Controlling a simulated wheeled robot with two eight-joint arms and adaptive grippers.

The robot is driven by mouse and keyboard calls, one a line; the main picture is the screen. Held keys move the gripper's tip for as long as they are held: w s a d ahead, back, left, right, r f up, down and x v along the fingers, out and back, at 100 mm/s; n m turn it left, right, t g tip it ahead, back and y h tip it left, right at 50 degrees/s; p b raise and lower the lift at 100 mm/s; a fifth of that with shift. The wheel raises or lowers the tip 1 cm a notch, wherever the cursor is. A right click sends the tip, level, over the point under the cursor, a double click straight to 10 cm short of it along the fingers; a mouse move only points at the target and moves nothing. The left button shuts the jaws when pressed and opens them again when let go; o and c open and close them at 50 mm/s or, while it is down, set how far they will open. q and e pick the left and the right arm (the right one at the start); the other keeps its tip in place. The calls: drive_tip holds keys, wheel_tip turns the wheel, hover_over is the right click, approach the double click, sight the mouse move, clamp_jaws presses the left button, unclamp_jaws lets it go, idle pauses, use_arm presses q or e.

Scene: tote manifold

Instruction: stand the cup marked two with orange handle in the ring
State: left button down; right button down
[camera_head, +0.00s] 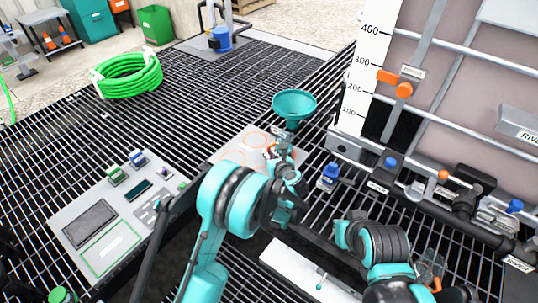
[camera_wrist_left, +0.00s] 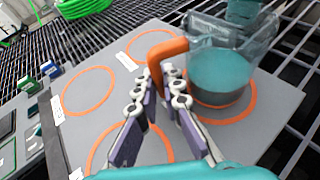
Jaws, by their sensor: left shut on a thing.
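A clear cup (camera_wrist_left: 222,75) with teal liquid and an orange handle (camera_wrist_left: 166,58) stands at the right in the left wrist view. My left gripper (camera_wrist_left: 166,72) is shut on the orange handle. An orange ring (camera_wrist_left: 232,121) on the grey board (camera_wrist_left: 270,110) shows around the foot of the cup. I cannot tell whether the base touches the board. No mark on the cup is readable. In the head view my left gripper (camera_head: 283,148) is over the board, largely covering the cup.
Other orange rings (camera_wrist_left: 88,92) on the board are empty. A teal funnel (camera_head: 294,104) stands behind the board. A blue-capped bottle (camera_head: 328,177) is to its right. A grey panel (camera_head: 105,222) lies at the left. A large tank with valves fills the right.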

use_arm(q)
drive_tip(key=shift+f, duration=0.1)
drive_tip(key=c, duration=1.7)
unclamp_jaws()
